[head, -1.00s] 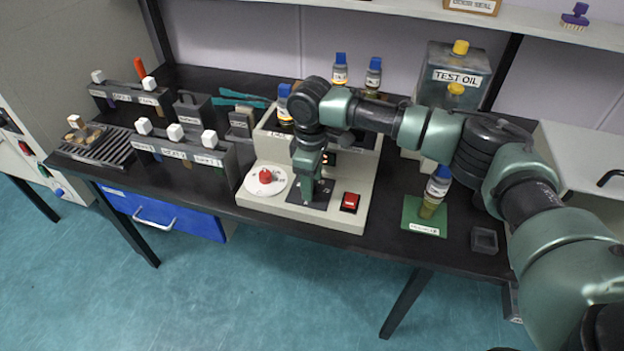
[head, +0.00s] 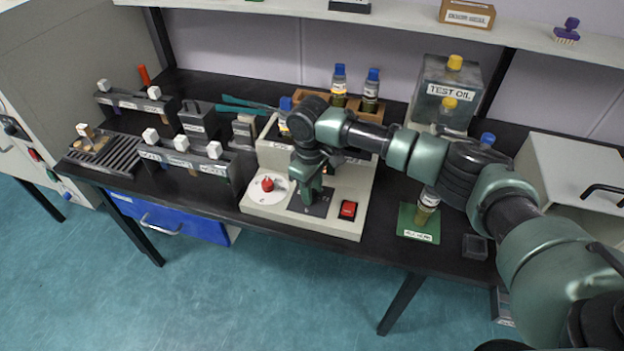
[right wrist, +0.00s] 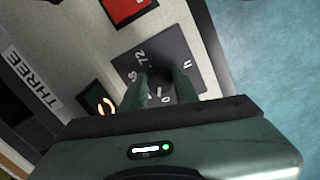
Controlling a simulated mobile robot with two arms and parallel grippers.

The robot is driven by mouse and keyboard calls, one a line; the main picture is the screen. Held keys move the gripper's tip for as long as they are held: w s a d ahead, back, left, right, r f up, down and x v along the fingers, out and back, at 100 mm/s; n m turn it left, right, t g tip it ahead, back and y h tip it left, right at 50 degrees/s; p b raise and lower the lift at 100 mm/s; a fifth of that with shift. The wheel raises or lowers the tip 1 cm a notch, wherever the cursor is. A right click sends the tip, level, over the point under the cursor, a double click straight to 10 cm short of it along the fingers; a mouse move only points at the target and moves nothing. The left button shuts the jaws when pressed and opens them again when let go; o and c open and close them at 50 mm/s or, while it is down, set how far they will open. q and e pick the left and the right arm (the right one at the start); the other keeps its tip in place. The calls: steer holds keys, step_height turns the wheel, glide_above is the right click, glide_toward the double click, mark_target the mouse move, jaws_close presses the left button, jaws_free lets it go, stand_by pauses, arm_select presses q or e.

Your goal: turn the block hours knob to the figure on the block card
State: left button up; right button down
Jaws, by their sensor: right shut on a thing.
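The block hours knob (right wrist: 160,77) is a small dark knob on a dark plate with white figures (right wrist: 140,57); 72 is readable, others are partly hidden. The plate (head: 322,207) also shows at the front middle of the cream block unit (head: 350,190). My right gripper (head: 309,195) points down over the plate and is shut on the knob, its fingers (right wrist: 160,88) on either side of it. The knob's pointer setting is hidden by the fingers. I cannot make out the block card's figure. My left gripper is not in view.
A red knob on a white dial (head: 267,186) sits left of the plate and a red switch (head: 348,209) right of it. A bottle (head: 427,205) stands on a green mat (head: 418,231). Racks with white-capped items (head: 185,157) stand at the left.

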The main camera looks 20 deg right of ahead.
steer(key=m+p, duration=0.1)
steer(key=p, duration=0.1)
steer(key=m+p, duration=0.2)
steer(key=shift+a+r+m, duration=0.1)
steer(key=shift+r+m, duration=0.2)
steer(key=shift+f+m+p, duration=0.2)
steer(key=shift+m+p, duration=1.3)
steer(key=shift+p, duration=0.25)
steer(key=shift+w, duration=0.1)
steer(key=c, duration=1.1)
jaws_free()
step_height(320, 180, up, 8)
steer(key=shift+a+f+b, duration=0.1)
steer(key=shift+a+b, duration=0.05)
steer(key=shift+b, duration=0.45)
